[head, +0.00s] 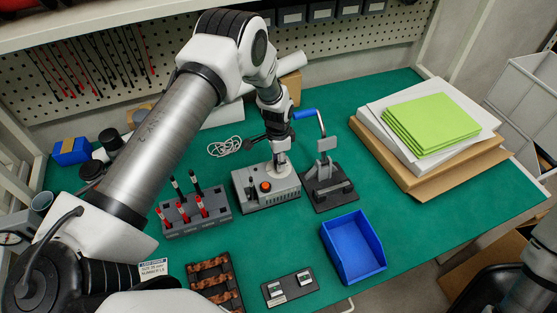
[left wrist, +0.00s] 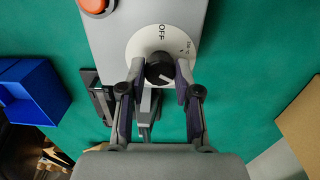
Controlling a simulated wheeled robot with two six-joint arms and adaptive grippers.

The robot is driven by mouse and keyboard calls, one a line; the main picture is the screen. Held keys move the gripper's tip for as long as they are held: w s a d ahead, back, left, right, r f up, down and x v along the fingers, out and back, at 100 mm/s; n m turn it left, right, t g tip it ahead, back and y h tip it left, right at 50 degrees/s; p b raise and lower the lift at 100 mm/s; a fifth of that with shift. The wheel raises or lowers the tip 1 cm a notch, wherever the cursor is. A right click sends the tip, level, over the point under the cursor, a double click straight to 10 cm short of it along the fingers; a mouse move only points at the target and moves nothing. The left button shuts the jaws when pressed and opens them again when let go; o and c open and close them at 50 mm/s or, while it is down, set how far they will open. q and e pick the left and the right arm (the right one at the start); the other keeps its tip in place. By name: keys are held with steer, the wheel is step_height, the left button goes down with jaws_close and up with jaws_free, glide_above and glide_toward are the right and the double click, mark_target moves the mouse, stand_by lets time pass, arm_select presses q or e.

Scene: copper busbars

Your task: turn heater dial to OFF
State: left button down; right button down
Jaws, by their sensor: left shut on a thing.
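The heater is a grey box (head: 268,196) on the green mat in the head view, with an orange button (head: 265,186) on top. Its black dial (left wrist: 160,69) shows in the left wrist view on a white round plate (left wrist: 147,40) marked OFF, with smaller marks to the right. A white line on the dial points down and right, away from the OFF mark. My left gripper (head: 281,163) comes down on the box's right end. Its two fingers (left wrist: 160,78) stand on both sides of the dial, shut on it. The gripper hides the dial in the head view.
A black press with a blue handle (head: 304,114) stands close right of the heater. A rack with red and black tools (head: 196,214) is to the left. A blue bin (head: 353,248) sits in front right. Green sheets (head: 431,123) lie on boxes at right.

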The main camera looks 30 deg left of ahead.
arm_select(q)
steer(key=n, duration=0.1)
steer(key=n+b, duration=0.1)
steer(key=shift+s+f+n, duration=0.25)
steer(key=shift+f+n, duration=0.05)
steer(key=shift+f, duration=0.05)
steer(key=n+b, duration=0.1)
steer(key=n, duration=0.1)
steer(key=shift+n, duration=0.3)
steer(key=n+b, duration=0.1)
steer(key=n, duration=1)
steer(key=shift+r+n, duration=0.1)
steer(key=shift+n, duration=0.3)
steer(key=n+p, duration=0.1)
steer(key=n, duration=0.5)
steer(key=shift+n, duration=0.3)
steer(key=c, duration=0.8)
jaws_free()
steer(key=shift+w+t, duration=0.1)
steer(key=shift+t, duration=0.2)
